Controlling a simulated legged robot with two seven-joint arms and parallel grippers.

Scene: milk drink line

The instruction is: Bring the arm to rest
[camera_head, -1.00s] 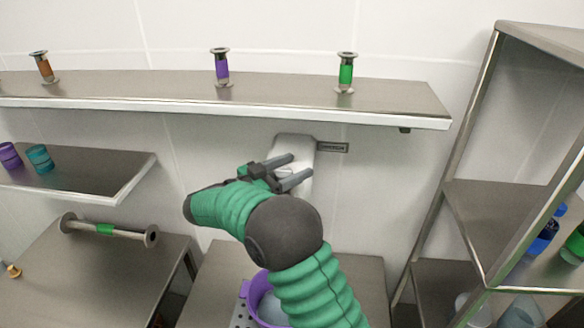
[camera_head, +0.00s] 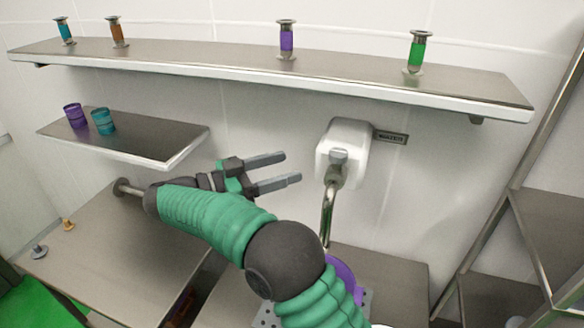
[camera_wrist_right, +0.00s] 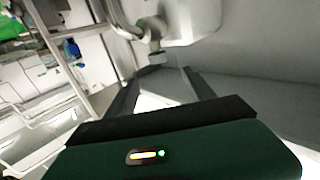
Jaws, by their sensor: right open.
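My right arm, green and black, reaches up from the bottom of the head view and bends left. My right gripper (camera_head: 290,169) is open and empty, its two grey fingers pointing right towards the white wall-mounted dispenser (camera_head: 343,148). In that view it appears left of the dispenser and its metal spout (camera_head: 327,215). In the right wrist view, the gripper's fingers (camera_wrist_right: 160,95) are spread with nothing between them. A metal fixture (camera_wrist_right: 185,20) shows beyond them. My left gripper is not in view.
A long shelf (camera_head: 200,62) holds several coloured spool-like parts. A lower shelf (camera_head: 150,140) holds a purple cup (camera_head: 75,116) and a teal cup (camera_head: 103,121). A purple container (camera_head: 343,272) is partly hidden behind my arm. A metal rack (camera_head: 545,220) stands at the right.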

